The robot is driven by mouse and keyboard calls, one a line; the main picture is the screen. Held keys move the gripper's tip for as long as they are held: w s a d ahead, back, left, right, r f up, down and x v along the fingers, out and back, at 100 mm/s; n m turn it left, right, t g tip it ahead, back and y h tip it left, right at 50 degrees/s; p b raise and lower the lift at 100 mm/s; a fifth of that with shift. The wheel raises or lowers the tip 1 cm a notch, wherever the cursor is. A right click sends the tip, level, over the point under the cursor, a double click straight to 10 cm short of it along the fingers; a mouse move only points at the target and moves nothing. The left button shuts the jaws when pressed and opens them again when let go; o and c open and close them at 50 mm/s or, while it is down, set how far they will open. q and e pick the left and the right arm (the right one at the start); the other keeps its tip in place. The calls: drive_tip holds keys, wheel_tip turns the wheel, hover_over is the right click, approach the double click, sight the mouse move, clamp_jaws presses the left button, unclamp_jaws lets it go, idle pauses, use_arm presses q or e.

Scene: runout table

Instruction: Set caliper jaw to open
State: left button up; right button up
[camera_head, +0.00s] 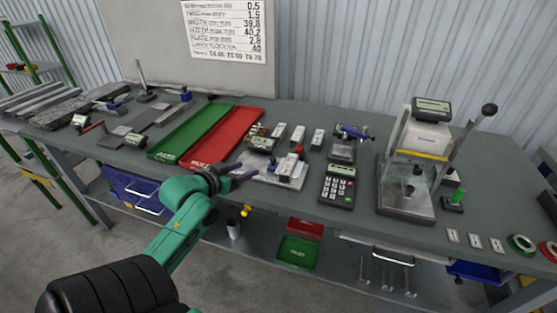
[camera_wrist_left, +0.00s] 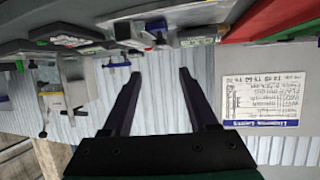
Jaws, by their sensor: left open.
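My left gripper (camera_head: 243,175) is over the front part of the table, beside a pale grey plate (camera_head: 258,181). It also shows in the left wrist view (camera_wrist_left: 160,73), with its two dark fingers apart and nothing between them. On the plate is a small white instrument with blue and red parts (camera_head: 287,168); I cannot tell whether it is the caliper. The caliper's jaw cannot be made out in either view. My right gripper is in neither view.
A green tray (camera_head: 190,134) and a red tray (camera_head: 232,138) lie behind my left gripper. A calculator (camera_head: 338,186) and a press-like stand (camera_head: 408,187) are to the right. Several small blocks lie near the middle. A printed sheet (camera_head: 227,27) hangs behind the table.

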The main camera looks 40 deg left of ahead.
sight(272, 159)
use_arm(q)
drive_tip(key=x, duration=0.7)
drive_tip(key=p+x, duration=0.1)
drive_tip(key=x, duration=0.6)
drive_tip(key=shift+w+a+f, duration=0.25)
drive_tip(key=shift+w+f, duration=0.05)
drive_tip(key=shift+f, duration=0.05)
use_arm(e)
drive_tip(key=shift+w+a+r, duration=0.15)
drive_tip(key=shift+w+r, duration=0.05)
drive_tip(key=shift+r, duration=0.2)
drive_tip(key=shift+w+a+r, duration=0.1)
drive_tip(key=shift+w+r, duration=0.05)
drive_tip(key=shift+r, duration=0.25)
use_arm(q)
drive_tip(key=shift+s, duration=0.1)
drive_tip(key=c, duration=0.9)
clamp_jaws()
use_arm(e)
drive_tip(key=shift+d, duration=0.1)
